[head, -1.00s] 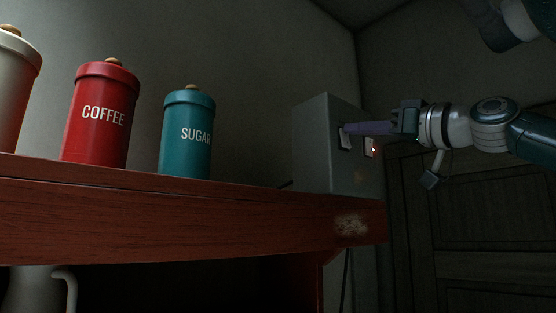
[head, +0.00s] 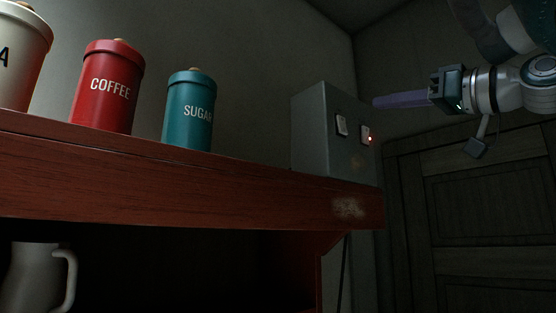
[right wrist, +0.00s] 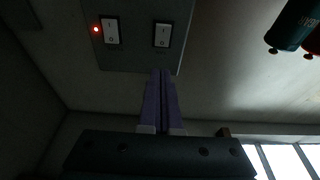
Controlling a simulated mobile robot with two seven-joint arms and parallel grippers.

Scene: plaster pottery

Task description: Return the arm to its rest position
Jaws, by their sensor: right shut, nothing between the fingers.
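My right gripper (head: 377,103) reaches in from the right in the head view. Its purple fingers are shut with nothing between them. The fingertips are to the right of a grey switch box (head: 310,130) and apart from it. In the right wrist view the shut fingers (right wrist: 161,75) point toward the lower edge of the box (right wrist: 150,60). The box has a left switch (head: 341,125) and a right switch (head: 365,135). A small red light (head: 370,139) glows beside the right switch. My left gripper is not in view.
The box stands at the right end of a red-brown wooden shelf (head: 180,190). A red COFFEE canister (head: 105,100), a teal SUGAR canister (head: 187,125) and a cream canister (head: 22,70) stand to its left. A pale jug (head: 35,280) is below. A dark door (head: 490,210) is at right.

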